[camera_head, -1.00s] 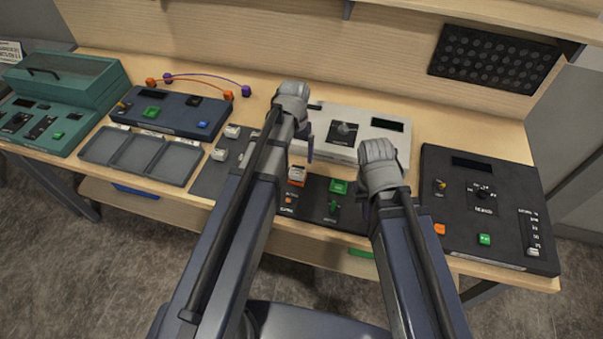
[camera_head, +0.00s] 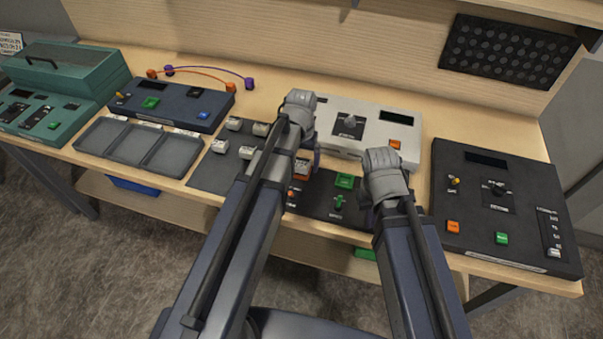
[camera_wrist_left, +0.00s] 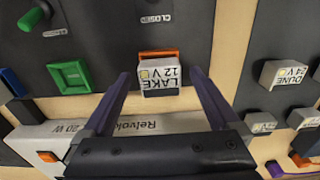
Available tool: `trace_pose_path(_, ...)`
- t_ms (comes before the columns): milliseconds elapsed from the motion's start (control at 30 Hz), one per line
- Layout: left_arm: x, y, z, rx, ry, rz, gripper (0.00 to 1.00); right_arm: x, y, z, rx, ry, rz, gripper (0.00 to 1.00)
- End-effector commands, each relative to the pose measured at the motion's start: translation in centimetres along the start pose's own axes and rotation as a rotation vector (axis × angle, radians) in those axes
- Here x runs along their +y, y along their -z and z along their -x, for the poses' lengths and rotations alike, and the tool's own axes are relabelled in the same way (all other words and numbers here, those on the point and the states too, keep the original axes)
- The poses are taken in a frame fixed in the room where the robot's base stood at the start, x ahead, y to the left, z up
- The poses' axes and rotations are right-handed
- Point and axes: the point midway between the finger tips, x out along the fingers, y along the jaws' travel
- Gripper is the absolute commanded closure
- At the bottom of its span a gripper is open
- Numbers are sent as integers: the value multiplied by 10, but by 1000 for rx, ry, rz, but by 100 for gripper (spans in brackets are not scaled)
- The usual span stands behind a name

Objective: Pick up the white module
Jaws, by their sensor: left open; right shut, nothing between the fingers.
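A white module labelled LAKE 12 V (camera_wrist_left: 160,77) sits in an orange-framed socket on a black panel. It also shows in the head view (camera_head: 301,170), partly hidden by my left arm. My left gripper (camera_wrist_left: 160,82) is open, with one finger on each side of the module and clear gaps to it. Several other pale modules stand on the dark mat, among them one labelled DUNE 24 V (camera_wrist_left: 284,74). My right gripper (camera_head: 376,205) is shut and empty over the right part of the black panel; its fingertips are mostly hidden.
A white console (camera_head: 350,125) with a knob stands behind the panel. A black console (camera_head: 505,235) is at right. A grey three-part tray (camera_head: 137,147), a blue console (camera_head: 175,103) and a teal case (camera_head: 62,73) are at left.

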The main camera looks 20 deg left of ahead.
Motion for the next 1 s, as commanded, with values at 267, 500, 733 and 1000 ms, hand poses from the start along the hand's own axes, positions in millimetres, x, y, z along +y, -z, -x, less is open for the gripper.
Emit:
trace_pose_path(267,0,0,-7,0,0,0,5,-1,0,-7,0,0,0,100)
trace_pose_path(500,0,0,-7,0,0,0,28,-1,0,-7,0,0,0,100)
trace_pose_path(733,0,0,-7,0,0,0,53,-1,0,-7,0,0,0,100)
trace_pose_path(1000,0,0,-7,0,0,0,84,-1,0,-7,0,0,0,100)
